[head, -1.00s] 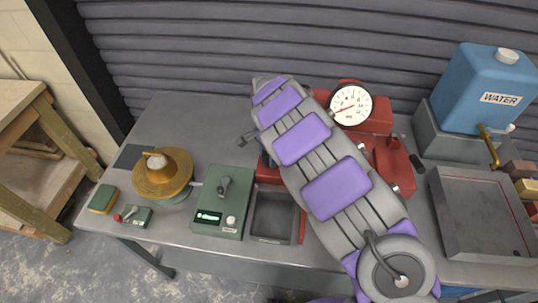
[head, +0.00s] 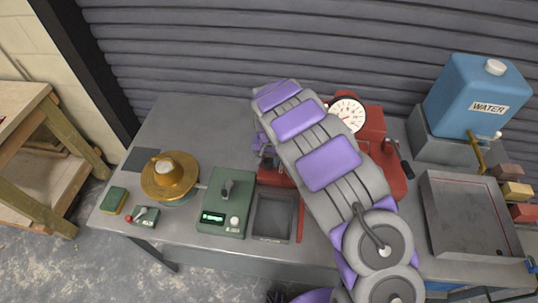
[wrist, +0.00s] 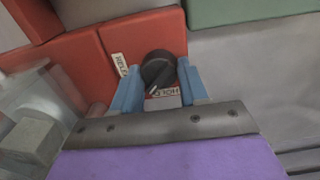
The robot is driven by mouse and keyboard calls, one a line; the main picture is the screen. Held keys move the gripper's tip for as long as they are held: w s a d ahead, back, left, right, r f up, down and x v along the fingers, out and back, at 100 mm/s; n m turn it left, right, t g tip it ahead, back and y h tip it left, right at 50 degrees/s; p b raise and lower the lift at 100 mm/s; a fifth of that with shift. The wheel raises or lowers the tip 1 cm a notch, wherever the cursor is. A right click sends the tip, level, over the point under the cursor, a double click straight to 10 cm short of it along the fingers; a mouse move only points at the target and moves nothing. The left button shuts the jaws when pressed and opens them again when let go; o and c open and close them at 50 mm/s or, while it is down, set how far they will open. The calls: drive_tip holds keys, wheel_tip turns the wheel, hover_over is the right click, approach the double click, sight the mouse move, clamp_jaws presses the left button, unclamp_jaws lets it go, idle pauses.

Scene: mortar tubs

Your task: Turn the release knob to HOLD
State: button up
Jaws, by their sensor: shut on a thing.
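The release knob (wrist: 158,70) is a round black knob on the red machine (wrist: 150,33), seen in the wrist view. My gripper (wrist: 160,77) has its two blue fingers on either side of the knob and is shut on it. A white mark on the knob points down and slightly left in that view. A pale HOLD label (wrist: 166,91) reads upside down just below the knob. A partly covered RELEASE label (wrist: 121,65) is to its left. In the head view my arm hides the knob and most of the gripper.
In the head view a white dial gauge (head: 347,113) tops the red machine. A green box (head: 225,203) with a lever and a dark square tray (head: 270,217) stand to the left. A brass-coloured disc (head: 168,178) is farther left. A blue water tank (head: 476,97) and a grey tray (head: 469,217) are at right.

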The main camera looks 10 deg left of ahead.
sight(268, 160)
drive_tip(key=n+p, duration=0.3)
drive_tip(key=n, duration=0.2)
drive_tip(key=shift+s+n+p, duration=0.15)
drive_tip(key=shift+n+p, duration=0.15)
drive_tip(key=shift+p, duration=0.1)
drive_tip(key=shift+n+p, duration=1.1)
drive_tip(key=shift+n, duration=0.7)
drive_tip(key=shift+f, duration=0.1)
drive_tip(key=o, duration=1.1)
drive_tip(key=shift+a, duration=0.1)
drive_tip(key=shift+c, duration=0.2)
wheel_tip(268, 160, up, 17)
drive_tip(key=shift+r+p, duration=0.2)
drive_tip(key=shift+p, duration=0.25)
